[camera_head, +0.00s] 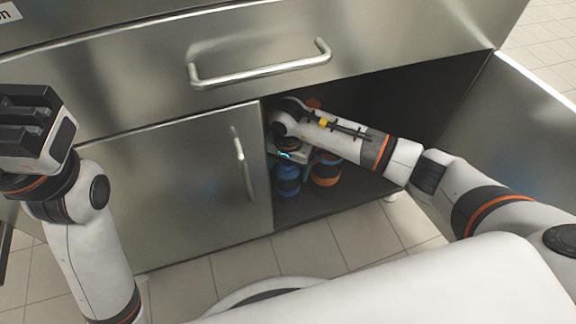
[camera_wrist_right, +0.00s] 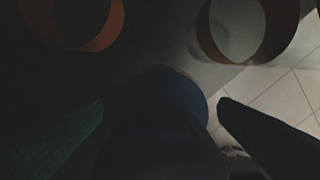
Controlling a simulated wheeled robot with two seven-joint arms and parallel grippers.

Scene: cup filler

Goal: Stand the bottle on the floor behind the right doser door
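The right doser door (camera_head: 535,110) is open, and my right arm reaches into the cabinet behind it. A blue bottle (camera_head: 287,181) stands on the cabinet floor (camera_head: 345,200) at the left of the opening. My right gripper (camera_head: 292,153) is just above it, partly hidden by my wrist. In the right wrist view, a dark blue rounded body (camera_wrist_right: 165,95), apparently this bottle, lies between the spread fingers. Light floor shows between it and the right-hand finger; the other side is too dark to judge. My left gripper (camera_head: 28,118) is raised outside the cabinet, its finger gap unclear.
Two orange-banded round things (camera_wrist_right: 100,35) show beyond the fingers. The shut left door (camera_head: 165,190) borders the opening, and a drawer handle (camera_head: 260,70) sticks out above. The cabinet's right side looks free.

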